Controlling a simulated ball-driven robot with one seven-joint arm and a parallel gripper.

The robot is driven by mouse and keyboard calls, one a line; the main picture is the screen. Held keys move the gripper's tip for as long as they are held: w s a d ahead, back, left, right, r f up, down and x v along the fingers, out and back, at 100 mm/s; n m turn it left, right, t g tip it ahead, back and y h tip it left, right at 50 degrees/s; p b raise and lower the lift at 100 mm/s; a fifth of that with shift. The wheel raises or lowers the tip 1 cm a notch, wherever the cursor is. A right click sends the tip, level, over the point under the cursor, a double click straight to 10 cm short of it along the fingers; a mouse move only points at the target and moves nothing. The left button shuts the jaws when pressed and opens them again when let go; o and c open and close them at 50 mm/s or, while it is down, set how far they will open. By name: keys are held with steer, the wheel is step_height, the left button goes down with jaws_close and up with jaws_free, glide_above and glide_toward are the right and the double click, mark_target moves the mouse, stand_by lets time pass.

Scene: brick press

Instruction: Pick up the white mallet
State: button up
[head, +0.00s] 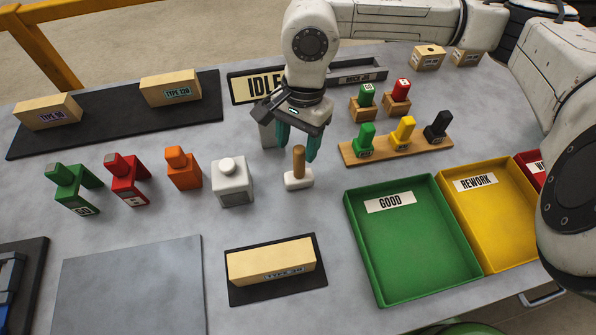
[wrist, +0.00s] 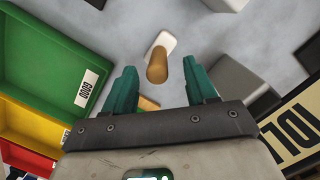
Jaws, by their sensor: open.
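The white mallet (head: 299,180) stands upright on the grey table, its white head down and its wooden handle pointing up. My gripper (head: 297,152) is open with teal fingers pointing down, just behind and above the mallet in the head view. In the wrist view the mallet's handle (wrist: 157,67) shows beyond the fingertips, roughly midway between them, with the white head partly behind it. My gripper (wrist: 163,85) holds nothing. Whether the handle is between the fingers in depth is hard to tell.
A white block with a round knob (head: 232,182) stands close left of the mallet. A green GOOD tray (head: 358,250) lies to the right front, beside a yellow REWORK tray (head: 447,200). A wooden rack (head: 348,152) with coloured pieces stands right. A TYPE brick (head: 270,262) lies in front.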

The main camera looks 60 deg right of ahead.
mark_target(299, 160)
steer(key=shift+s+a+f+p, duration=0.1)
steer(key=shift+f+p, duration=0.35)
steer(key=shift+f, duration=0.85)
steer(key=shift+s+a+f+p, duration=0.1)
steer(key=shift+f+p, duration=0.35)
steer(key=shift+f, duration=0.85)
steer(key=shift+c, duration=0.2)
jaws_close()
